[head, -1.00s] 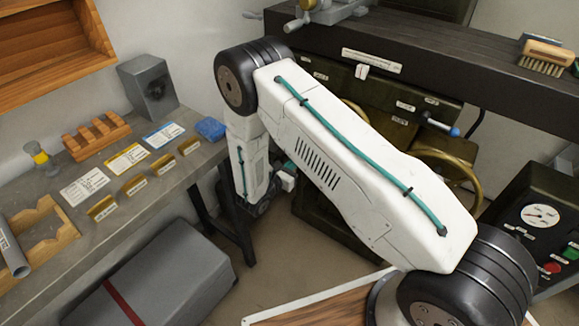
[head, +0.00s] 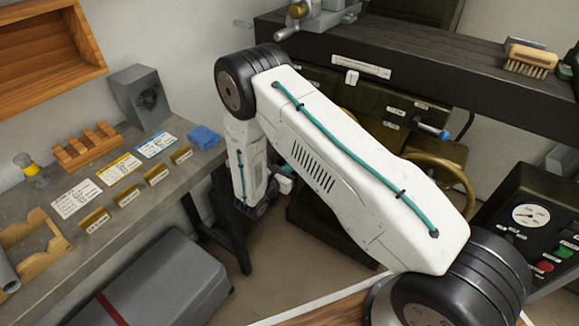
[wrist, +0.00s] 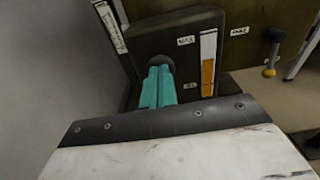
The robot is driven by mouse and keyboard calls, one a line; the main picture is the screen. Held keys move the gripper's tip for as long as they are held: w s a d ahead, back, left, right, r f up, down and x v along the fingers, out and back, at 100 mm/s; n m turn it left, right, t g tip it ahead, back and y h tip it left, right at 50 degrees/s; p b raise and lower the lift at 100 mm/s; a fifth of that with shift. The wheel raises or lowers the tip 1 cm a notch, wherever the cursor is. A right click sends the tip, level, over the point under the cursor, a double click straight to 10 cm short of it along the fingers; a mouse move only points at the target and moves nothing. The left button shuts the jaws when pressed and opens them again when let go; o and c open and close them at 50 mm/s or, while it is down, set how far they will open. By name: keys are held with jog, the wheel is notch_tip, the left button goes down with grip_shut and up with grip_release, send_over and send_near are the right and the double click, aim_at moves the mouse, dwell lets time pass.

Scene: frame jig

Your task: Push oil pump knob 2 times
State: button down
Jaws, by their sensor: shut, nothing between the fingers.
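In the wrist view, my gripper (wrist: 159,82) has its two teal fingers together, with nothing between them. The fingertips point at a dark round knob (wrist: 161,62) on the front of a dark box (wrist: 190,32), likely the oil pump. The tips overlap the knob's lower part; I cannot tell whether they touch it or how far in it sits. The box carries a MAX label and an upright gauge (wrist: 208,65) with orange in its lower part. In the head view the knob does not show, and my arm largely hides the gripper.
A grey bench (head: 110,215) with cards and wooden racks stands at the left, a grey case (head: 160,285) below it. The dark machine (head: 410,60) has a brass handwheel (head: 445,165) and a blue-tipped lever (head: 443,134). A gauge panel (head: 530,235) is at the right.

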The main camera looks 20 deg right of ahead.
jog(key=v, duration=1.3)
jog(key=shift+s+a, duration=0.2)
jog(key=shift+a, duration=0.2)
jog(key=w+d+f+t, duration=0.1)
jog(key=w+d, duration=0.5)
jog(key=d, duration=0.4)
jog(key=shift+w+n, duration=0.2)
jog(key=shift+n, duration=0.1)
dwell(0.5)
jog(key=shift+w+a+f, duration=0.1)
